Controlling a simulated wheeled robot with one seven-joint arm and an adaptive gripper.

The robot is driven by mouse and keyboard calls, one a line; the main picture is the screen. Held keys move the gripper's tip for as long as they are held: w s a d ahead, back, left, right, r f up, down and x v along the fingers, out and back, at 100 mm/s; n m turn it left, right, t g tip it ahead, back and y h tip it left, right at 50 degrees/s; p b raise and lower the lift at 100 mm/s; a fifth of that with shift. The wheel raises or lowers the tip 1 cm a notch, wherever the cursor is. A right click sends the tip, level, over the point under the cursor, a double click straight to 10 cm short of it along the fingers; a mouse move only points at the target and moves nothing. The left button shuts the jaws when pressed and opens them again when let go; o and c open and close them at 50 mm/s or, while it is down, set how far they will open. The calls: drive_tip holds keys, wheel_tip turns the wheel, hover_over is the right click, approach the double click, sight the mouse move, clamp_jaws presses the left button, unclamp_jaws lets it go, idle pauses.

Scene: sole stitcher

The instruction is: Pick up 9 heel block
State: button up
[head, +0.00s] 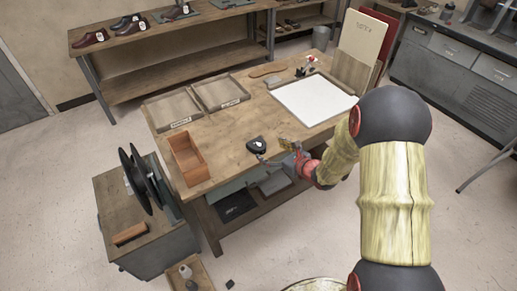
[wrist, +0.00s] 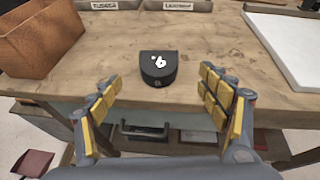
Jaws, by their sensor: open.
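In the wrist view the heel block (wrist: 158,78) shows a white mark on top that reads like a 6, or a 9 turned over. My gripper (head: 275,151) is open and empty at the bench's front edge. In the wrist view its yellow-padded fingers (wrist: 160,84) are spread wide to the left and right, with the block between and beyond their tips. The fingers appear apart from the block.
An orange-brown open box (head: 181,160) stands left of the block. Two labelled shallow trays (head: 172,109) lie behind it. A white board (head: 313,101) lies to the right. A small cabinet with black reels (head: 137,180) stands front left. The bench around the block is clear.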

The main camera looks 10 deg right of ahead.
sight(259, 145)
drive_tip(key=b+x, duration=0.3)
drive_tip(key=x, duration=0.5)
drive_tip(key=shift+s+a+f, duration=0.1)
drive_tip(key=shift+f, duration=0.1)
drive_tip(key=shift+r+m, duration=0.1)
drive_tip(key=shift+m, duration=0.2)
drive_tip(key=shift+c, duration=1.1)
drive_tip(key=c, duration=1.1)
drive_tip(key=shift+c, duration=0.3)
